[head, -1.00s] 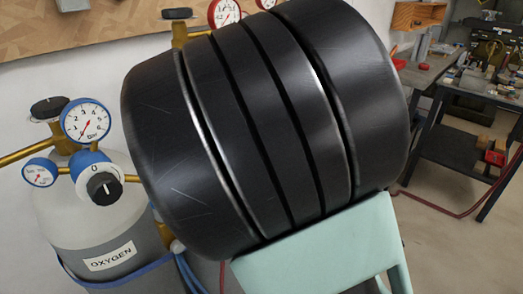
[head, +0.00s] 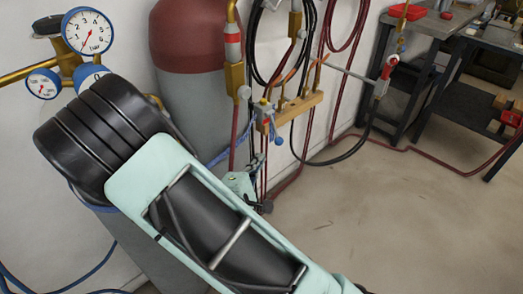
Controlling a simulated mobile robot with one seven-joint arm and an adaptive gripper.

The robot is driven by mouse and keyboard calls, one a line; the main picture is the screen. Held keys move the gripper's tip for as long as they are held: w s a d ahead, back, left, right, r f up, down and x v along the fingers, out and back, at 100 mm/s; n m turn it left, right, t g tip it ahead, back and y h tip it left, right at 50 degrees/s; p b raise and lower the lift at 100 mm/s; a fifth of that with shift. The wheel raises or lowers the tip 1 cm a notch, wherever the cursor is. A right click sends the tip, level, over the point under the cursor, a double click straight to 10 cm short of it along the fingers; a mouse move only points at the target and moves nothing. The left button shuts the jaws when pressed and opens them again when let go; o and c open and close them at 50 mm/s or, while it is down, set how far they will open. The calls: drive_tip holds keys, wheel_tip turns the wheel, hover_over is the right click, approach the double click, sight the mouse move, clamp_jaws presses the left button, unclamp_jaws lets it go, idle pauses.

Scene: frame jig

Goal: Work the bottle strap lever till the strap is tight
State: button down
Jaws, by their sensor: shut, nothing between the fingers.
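My gripper is not recognisable in the head view; my arm, with its ribbed black joint and pale green link, crosses the left and lower part. Behind it stands a gas bottle with a dark red top (head: 195,35) and a grey body. A short piece of blue strap (head: 219,159) shows at this bottle's right side, just past my arm; the rest of it is hidden. Beside it is a small pale green part with a dark end (head: 240,184), too small to make out. I cannot pick out the strap lever clearly.
A pressure gauge (head: 88,31) with a blue rim and a smaller gauge (head: 43,84) stand at upper left. Red and black hoses and a wooden torch rack (head: 296,112) hang on the wall. A dark workbench (head: 455,97) stands at right. The floor (head: 400,225) at right is clear.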

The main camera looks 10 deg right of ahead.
sight(275, 129)
drive_tip(key=b+x, duration=0.2)
drive_tip(key=x, duration=0.7)
drive_tip(key=shift+w+b, duration=0.3)
drive_tip(key=shift+s+d+r+p, duration=0.1)
drive_tip(key=shift+d+p, duration=0.05)
drive_tip(key=shift+p, duration=0.35)
